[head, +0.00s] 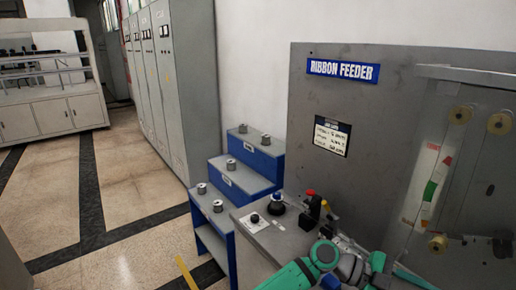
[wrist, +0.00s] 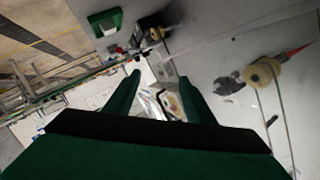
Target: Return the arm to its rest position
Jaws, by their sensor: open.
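My gripper (wrist: 159,77) shows in the wrist view as two dark green fingers, spread apart with nothing held between them. Beyond the fingers lie a pale surface and some small items too blurred to name. In the head view my green and grey arm reaches in at the bottom, in front of the grey ribbon feeder panel (head: 270,150). I cannot make out the fingertips in that view.
Blue stepped stands (head: 250,155) with small metal cylinders stand left of the panel. A grey bench (head: 285,238) with knobs and a red-topped control is close to my arm. Grey cabinets (head: 165,90) line the wall. The tiled floor (head: 130,185) at left is open.

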